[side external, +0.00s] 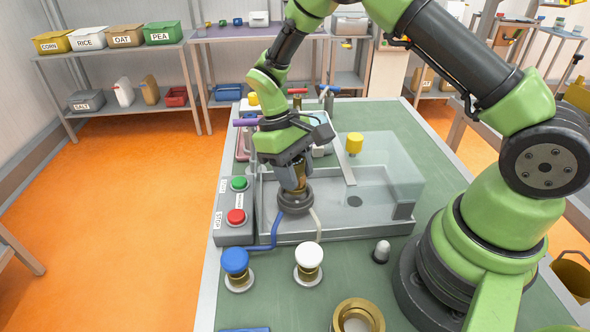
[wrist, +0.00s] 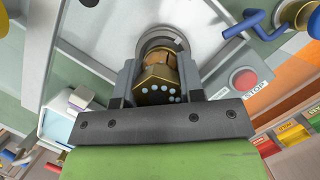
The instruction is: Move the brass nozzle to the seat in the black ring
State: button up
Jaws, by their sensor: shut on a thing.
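My gripper (side external: 293,178) is shut on the brass nozzle (side external: 298,171), with its fingers pointing down. In the wrist view the nozzle (wrist: 158,80) sits between the two dark jaws, and its face with several pale dots shows. The black ring (side external: 295,201) is directly below the gripper on the grey machine tray. In the wrist view a dark grey ring (wrist: 160,38) shows around and behind the nozzle's far end. The nozzle's lower end is hidden at the ring, so I cannot tell whether it is inside the seat or just above it.
A control box with a green button (side external: 240,183) and a red button (side external: 236,216) stands left of the tray. A clear cover (side external: 385,170) stands right. Blue (side external: 235,261) and white (side external: 308,255) knobs and a brass ring (side external: 358,314) are in front.

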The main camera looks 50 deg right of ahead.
aim_at(299, 161)
jog(key=shift+f, duration=0.9)
dwell(0.8)
jog(key=o, duration=1.7)
jog(key=shift+a, duration=0.15)
jog(key=shift+o, duration=0.2)
jog(key=shift+r, duration=3.55)
